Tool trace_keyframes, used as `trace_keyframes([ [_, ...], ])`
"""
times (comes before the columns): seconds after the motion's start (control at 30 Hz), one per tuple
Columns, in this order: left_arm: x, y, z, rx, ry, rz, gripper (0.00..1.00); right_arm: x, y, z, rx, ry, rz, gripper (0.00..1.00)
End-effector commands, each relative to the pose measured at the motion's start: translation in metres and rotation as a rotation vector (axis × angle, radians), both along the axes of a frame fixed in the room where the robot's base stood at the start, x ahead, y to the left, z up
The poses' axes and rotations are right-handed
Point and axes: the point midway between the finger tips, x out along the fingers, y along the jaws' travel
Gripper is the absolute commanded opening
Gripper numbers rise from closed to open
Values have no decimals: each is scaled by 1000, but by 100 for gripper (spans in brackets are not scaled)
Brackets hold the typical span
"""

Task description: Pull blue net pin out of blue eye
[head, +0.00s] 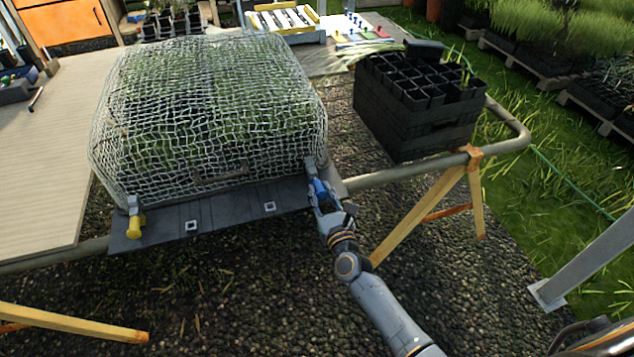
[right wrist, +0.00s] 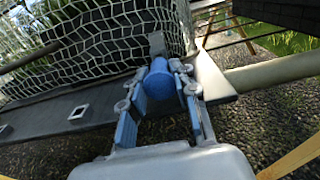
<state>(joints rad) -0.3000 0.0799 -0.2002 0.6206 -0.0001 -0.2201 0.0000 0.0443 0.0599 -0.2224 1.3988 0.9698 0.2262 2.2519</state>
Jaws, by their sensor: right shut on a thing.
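The blue net pin (head: 318,187) is at the right front corner of the netted tray, and its rounded blue head also shows in the right wrist view (right wrist: 160,84). My right gripper (head: 323,194) is shut on it, with one finger on each side of the head in the right wrist view (right wrist: 165,76). A grey upright piece (right wrist: 157,43) stands just behind the pin, at the net's edge. I cannot tell how far the pin sits in the eye, as the gripper and the pin's head hide that part. My left gripper is not in view.
White netting (head: 205,110) covers green plants above a dark front board (head: 215,221). A yellow pin (head: 136,227) is at the left front corner. A stack of black pot trays (head: 415,105) stands right of the net. A metal rail (head: 410,173) runs close behind my right gripper.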

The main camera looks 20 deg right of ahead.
Motion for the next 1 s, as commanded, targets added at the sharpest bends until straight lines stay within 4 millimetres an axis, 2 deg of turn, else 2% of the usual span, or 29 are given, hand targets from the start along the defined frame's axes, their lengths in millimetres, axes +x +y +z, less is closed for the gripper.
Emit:
trace_keyframes([
  [1.0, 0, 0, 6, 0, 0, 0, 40, -52, -2, 0, 0, 0, 1, 5],
])
